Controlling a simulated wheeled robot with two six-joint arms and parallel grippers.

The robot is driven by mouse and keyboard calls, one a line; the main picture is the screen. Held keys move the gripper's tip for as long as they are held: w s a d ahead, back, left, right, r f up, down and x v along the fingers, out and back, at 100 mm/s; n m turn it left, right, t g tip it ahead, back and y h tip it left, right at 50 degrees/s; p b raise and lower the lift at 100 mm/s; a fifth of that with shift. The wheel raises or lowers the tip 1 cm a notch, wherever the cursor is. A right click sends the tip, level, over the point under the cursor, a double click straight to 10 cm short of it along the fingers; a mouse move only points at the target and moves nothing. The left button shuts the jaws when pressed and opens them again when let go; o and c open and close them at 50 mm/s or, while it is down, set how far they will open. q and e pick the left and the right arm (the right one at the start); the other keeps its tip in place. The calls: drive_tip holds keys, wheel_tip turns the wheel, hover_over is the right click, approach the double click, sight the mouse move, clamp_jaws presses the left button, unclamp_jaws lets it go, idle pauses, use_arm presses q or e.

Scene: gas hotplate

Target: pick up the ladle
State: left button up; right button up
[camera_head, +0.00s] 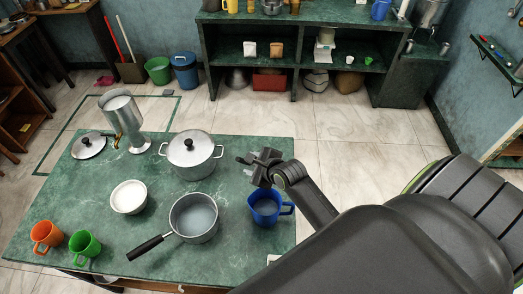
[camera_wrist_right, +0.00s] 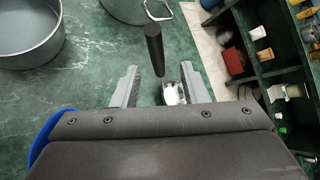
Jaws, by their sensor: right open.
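The ladle's thick black handle (camera_wrist_right: 154,48) shows in the right wrist view, pointing up the picture between the fingertips of my right gripper (camera_wrist_right: 159,70). A small shiny metal part (camera_wrist_right: 173,94), seemingly of the ladle, lies between the fingers. My right gripper is open, with a gap on both sides of the handle. In the head view, my right gripper (camera_head: 256,168) is over the table's right side, and the dark handle tip (camera_head: 242,160) sticks out left of it. The gripper hides the rest of the ladle. My left gripper is not in view.
A blue mug (camera_head: 265,209) stands close below my right gripper. A lidded pot (camera_head: 192,158) and a saucepan (camera_head: 194,220) stand to its left on the green table (camera_head: 110,205). A white bowl (camera_head: 128,197) and orange and green mugs are farther left.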

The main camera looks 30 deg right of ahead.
drive_tip(key=p+x, duration=0.1)
drive_tip(key=x, duration=0.4)
drive_tip(key=shift+w+a+f+p, duration=0.15)
drive_tip(key=shift+w+f+p, duration=0.05)
drive_tip(key=shift+w+p, duration=0.15)
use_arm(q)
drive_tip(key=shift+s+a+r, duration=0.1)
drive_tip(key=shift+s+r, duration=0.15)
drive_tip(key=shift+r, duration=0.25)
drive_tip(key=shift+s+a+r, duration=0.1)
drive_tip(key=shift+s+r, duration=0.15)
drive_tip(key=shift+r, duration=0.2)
use_arm(e)
drive_tip(key=shift+w+f, duration=0.3)
clamp_jaws()
